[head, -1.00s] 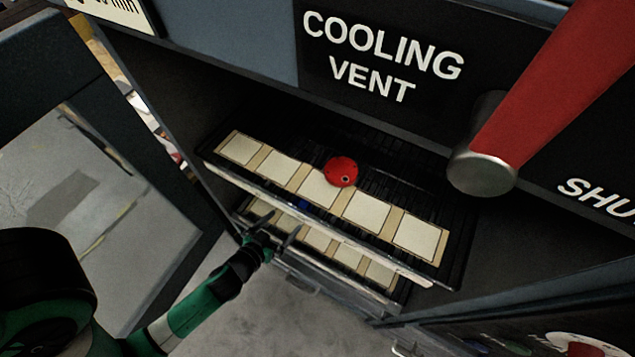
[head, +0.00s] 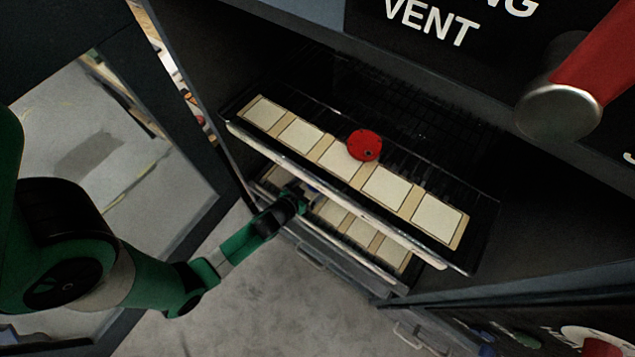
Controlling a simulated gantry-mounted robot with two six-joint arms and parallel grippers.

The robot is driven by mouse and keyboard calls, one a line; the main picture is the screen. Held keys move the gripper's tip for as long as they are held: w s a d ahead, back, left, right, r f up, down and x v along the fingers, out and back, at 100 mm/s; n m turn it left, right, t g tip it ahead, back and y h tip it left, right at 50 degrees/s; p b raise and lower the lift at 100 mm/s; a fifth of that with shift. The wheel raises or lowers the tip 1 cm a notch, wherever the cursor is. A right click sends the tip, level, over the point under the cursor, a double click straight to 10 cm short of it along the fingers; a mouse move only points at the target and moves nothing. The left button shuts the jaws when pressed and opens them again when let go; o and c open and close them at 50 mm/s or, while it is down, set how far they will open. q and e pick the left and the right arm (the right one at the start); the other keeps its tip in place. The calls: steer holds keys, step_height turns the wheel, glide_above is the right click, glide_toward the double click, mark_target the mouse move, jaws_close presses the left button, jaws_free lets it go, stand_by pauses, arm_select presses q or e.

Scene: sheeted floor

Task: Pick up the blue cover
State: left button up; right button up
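My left gripper (head: 304,190) reaches in from the left to the lower shelf (head: 360,263), just under the front edge of the upper shelf. Its fingers are small, dark and partly hidden by that edge, so I cannot tell whether they are open or shut. The blue cover is not clearly visible; only a faint bluish trace shows by the fingertips, and I cannot tell whether they touch it. A round red cover (head: 364,145) lies on the upper shelf (head: 455,257), near its middle pale square. My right gripper is not in view.
Both shelves carry rows of pale squares and sit inside a dark open cabinet. An open door (head: 60,50) stands at the left. A red-handled lever with a metal knob (head: 558,108) projects at the upper right. The grey floor (head: 240,310) below is clear.

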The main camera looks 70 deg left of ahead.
arm_select(q)
steer(key=shift+w+a+f, duration=0.2)
steer(key=shift+w, duration=0.15)
steer(key=c, duration=1.3)
steer(key=shift+r, duration=0.1)
